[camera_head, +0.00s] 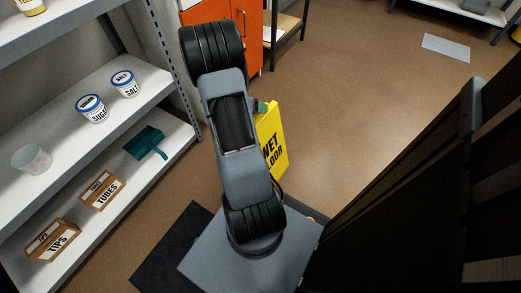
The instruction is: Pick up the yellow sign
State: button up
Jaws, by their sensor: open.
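The yellow sign (273,138) stands upright on the brown floor, just right of my arm in the head view. Its black lettering partly shows, reading "WET" and "LOOR". My arm hides its left part. A small grey-green part (261,106) shows at the sign's upper left edge; I cannot tell what it belongs to. My arm rises from my base and bends away at the top. My gripper is not clearly visible, as the arm blocks the view there.
A white shelf unit (150,80) at left holds sugar and salt tubs, a clear cup, a teal dustpan (146,143), and tubes and tips boxes. An orange cabinet (225,15) stands behind. A dark mat (165,262) lies below.

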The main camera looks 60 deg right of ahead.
jog(key=shift+x, duration=0.8)
grip_shut()
jog(key=shift+r, duration=0.1)
dwell(0.8)
